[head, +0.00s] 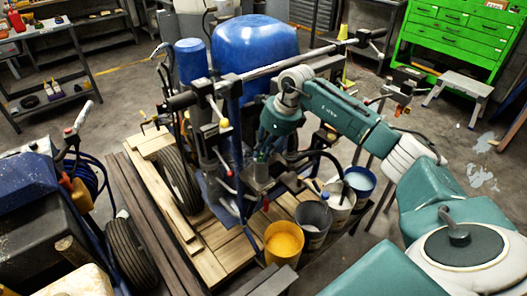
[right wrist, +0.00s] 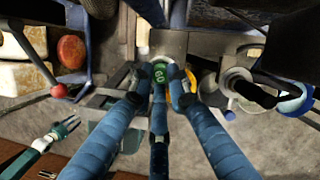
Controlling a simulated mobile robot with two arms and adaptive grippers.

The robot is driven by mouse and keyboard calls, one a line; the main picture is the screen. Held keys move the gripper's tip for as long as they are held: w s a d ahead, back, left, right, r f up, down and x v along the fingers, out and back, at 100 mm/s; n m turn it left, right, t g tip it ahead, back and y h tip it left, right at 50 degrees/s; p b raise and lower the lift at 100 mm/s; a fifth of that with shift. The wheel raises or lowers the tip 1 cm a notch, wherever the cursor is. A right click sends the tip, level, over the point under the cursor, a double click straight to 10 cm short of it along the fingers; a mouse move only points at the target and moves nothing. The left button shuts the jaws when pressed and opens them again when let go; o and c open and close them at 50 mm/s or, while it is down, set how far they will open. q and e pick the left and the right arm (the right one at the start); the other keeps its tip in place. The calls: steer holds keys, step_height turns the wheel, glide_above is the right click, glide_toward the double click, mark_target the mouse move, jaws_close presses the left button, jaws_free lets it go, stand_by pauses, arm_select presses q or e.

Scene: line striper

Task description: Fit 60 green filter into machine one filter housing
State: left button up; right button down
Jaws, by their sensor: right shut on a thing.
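The green filter, marked 60 (right wrist: 159,73), sits between the fingertips of my right gripper (right wrist: 160,85) in the right wrist view. The gripper is shut on it. A grey metal part (right wrist: 168,42) of the machine lies just beyond the filter; I cannot tell whether they touch. In the head view, my right gripper (head: 265,152) reaches down at the line striper with the blue tank (head: 255,45). The gripper hides the filter and housing there. My left gripper (right wrist: 64,129) shows at the lower left of the right wrist view, fingers spread and empty.
A yellow paint bucket (head: 284,243), a grey bucket (head: 313,220) and a blue-rimmed bucket (head: 359,182) stand close to the right. The machine stands on a wooden pallet (head: 208,262). Another blue machine (head: 45,205) is at the left. Handlebars and hoses crowd the arm.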

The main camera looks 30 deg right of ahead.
steer(key=shift+s+f, duration=0.15)
steer(key=shift+f, duration=0.1)
steer(key=c, duration=1.6)
jaws_free()
steer(key=o, duration=0.4)
steer(key=shift+o, duration=0.2)
steer(key=shift+r, duration=0.1)
steer(key=p+v, duration=0.4)
steer(key=v, duration=0.3)
